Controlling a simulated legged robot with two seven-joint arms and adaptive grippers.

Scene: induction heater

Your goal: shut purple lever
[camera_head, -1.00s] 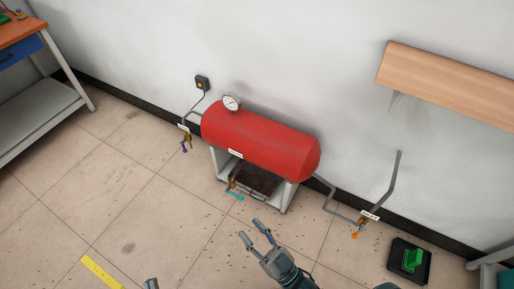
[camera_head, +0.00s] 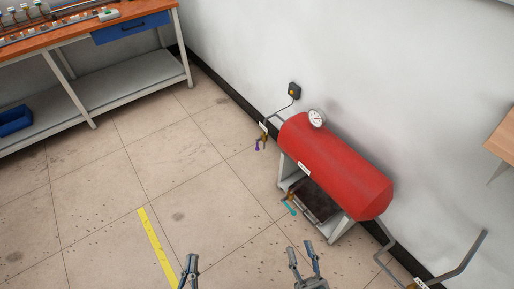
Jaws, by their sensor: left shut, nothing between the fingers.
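The purple lever (camera_head: 257,146) is small and hangs down from a brass valve (camera_head: 264,137) at the left end of the red tank (camera_head: 335,165). It is too small to tell its exact angle. My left gripper (camera_head: 190,259) is at the bottom edge, shut and empty, in front of the lever and to its left. My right gripper (camera_head: 301,248) is at the bottom, right of centre, with its fingers spread and nothing between them. Both grippers are well apart from the lever.
A cyan lever (camera_head: 290,208) sits under the tank by its stand. A pipe (camera_head: 466,262) runs from the tank's right end. A workbench (camera_head: 62,48) stands at upper left. A wooden shelf (camera_head: 501,141) is on the right wall. The floor left of the tank is clear.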

